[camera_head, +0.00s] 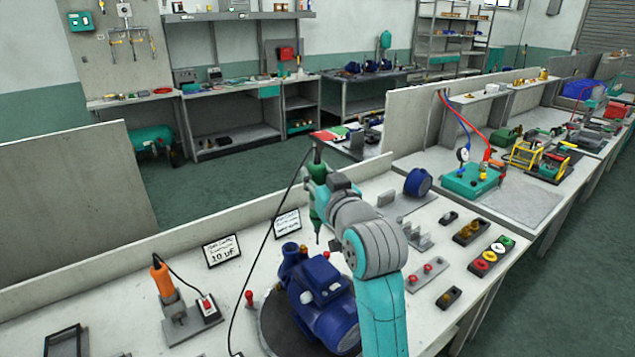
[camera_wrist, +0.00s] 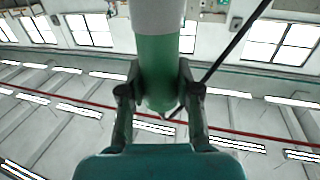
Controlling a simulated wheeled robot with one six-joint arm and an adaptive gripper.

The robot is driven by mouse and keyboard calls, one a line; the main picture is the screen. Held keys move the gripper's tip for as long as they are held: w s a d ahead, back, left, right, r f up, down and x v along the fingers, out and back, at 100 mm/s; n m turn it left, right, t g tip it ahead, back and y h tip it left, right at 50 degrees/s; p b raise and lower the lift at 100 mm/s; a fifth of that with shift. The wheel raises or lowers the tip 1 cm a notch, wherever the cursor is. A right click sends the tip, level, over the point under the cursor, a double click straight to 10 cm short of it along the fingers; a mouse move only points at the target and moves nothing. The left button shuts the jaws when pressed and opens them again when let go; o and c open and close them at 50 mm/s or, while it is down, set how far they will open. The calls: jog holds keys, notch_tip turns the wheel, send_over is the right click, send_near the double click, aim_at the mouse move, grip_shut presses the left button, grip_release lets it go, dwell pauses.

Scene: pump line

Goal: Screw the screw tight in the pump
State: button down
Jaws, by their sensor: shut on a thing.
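The blue pump (camera_head: 335,318) sits on a dark round plate (camera_head: 268,325) at the front of the bench in the head view. A green, corded driver (camera_head: 316,208) hangs upright above and behind the pump, its thin tip pointing down. My gripper (camera_head: 325,188) is shut on this driver. In the wrist view my gripper (camera_wrist: 160,100) has a finger on each side of the driver's green and grey body (camera_wrist: 158,62). The driver's tip looks apart from the pump, though its depth is hard to judge. I cannot make out the screw in either view.
An orange-handled tool (camera_head: 161,279) stands in a holder left of the pump. Two small signs (camera_head: 222,250) stand behind it. Colored buttons (camera_head: 490,256) and small fixtures (camera_head: 428,273) lie right of my arm. A black cord (camera_head: 262,250) runs down left of the pump.

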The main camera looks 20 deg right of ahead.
jog(key=shift+r, duration=1.25)
jog(key=shift+a, duration=0.1)
